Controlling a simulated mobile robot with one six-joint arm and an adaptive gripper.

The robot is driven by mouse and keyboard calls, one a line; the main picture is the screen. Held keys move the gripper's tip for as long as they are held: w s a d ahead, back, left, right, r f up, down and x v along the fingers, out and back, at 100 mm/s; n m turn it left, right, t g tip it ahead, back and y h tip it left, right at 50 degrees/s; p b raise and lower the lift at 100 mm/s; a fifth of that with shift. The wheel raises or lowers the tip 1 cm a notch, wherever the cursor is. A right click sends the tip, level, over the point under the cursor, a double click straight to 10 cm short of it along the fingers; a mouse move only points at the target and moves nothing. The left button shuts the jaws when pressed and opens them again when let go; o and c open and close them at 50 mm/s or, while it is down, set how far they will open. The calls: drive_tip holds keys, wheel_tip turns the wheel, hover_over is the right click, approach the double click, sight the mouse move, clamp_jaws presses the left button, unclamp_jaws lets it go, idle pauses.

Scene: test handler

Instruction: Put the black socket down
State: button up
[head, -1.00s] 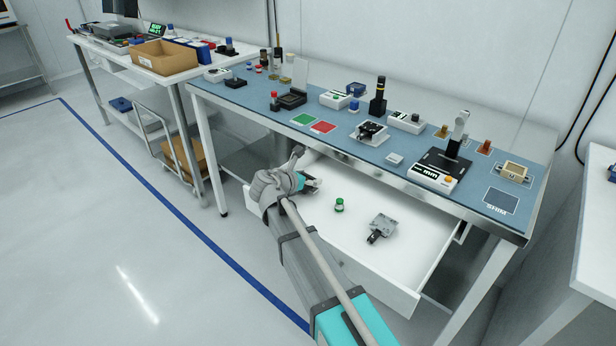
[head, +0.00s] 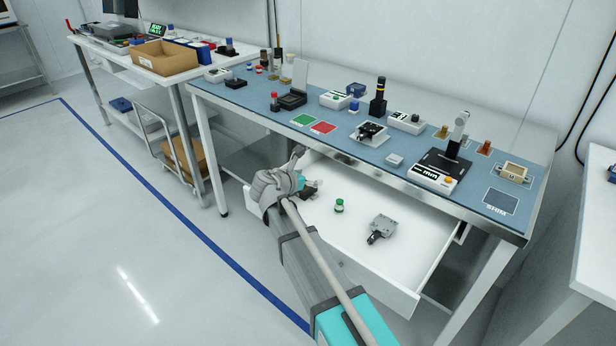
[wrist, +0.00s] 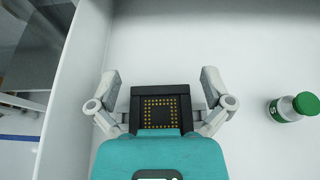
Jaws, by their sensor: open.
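The black socket (wrist: 160,106), a square block with a ring of gold contacts on its top face, lies in the open white drawer (head: 410,262), between the two fingers of my gripper (wrist: 161,78). The fingers are spread, with a gap showing on both sides of the socket. In the head view my gripper (head: 311,187) is low in the left part of the drawer and the socket is mostly hidden by it. The socket's underside is hidden.
A small green-capped bottle (wrist: 292,107) stands right of my gripper; it also shows in the head view (head: 339,205). A grey metal fixture (head: 382,229) lies farther right in the drawer. The drawer's left wall (wrist: 72,80) is close. The blue-topped bench (head: 270,100) overhangs behind.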

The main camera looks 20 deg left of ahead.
drive_tip(key=shift+r, duration=0.4)
drive_tip(key=shift+s+a+r+p, duration=0.1)
drive_tip(key=shift+s+r+p, duration=0.15)
drive_tip(key=shift+p, duration=0.25)
drive_tip(key=p+v, duration=0.3)
drive_tip(key=v, duration=0.6)
drive_tip(key=shift+s+a+p, duration=0.1)
drive_tip(key=shift+s+p, duration=0.15)
drive_tip(key=shift+p, duration=0.05)
drive_tip(key=shift+v, duration=0.9)
drive_tip(key=shift+s, duration=0.1)
